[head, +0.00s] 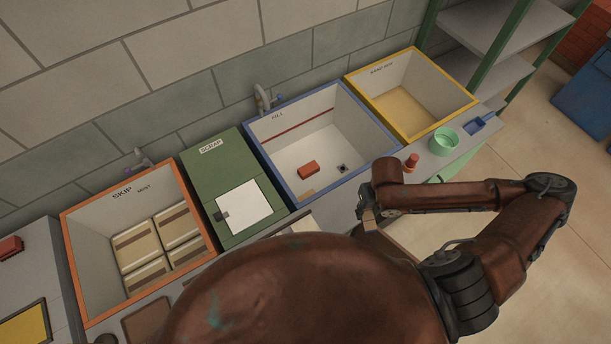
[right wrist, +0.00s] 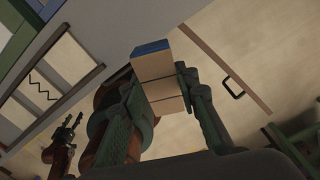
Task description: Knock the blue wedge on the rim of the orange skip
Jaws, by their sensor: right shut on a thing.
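The orange skip (head: 72,265) is an orange-rimmed basin marked SKIP at the left of the head view, with several tan and brown blocks inside. My right gripper (head: 369,208) is in front of the blue-rimmed basin, well to the right of the skip. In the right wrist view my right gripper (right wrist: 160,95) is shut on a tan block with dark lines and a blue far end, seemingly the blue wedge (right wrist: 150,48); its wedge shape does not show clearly. My left gripper (right wrist: 72,122) shows small at the left there; its opening is unclear.
A green scrap bin (head: 223,160) stands between the skip and the blue-rimmed basin (head: 262,160), which holds a red brick (head: 308,169). A yellow-rimmed basin (head: 440,126), green bowl (head: 444,141) and red-topped object (head: 411,162) are further right. A wall stands behind.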

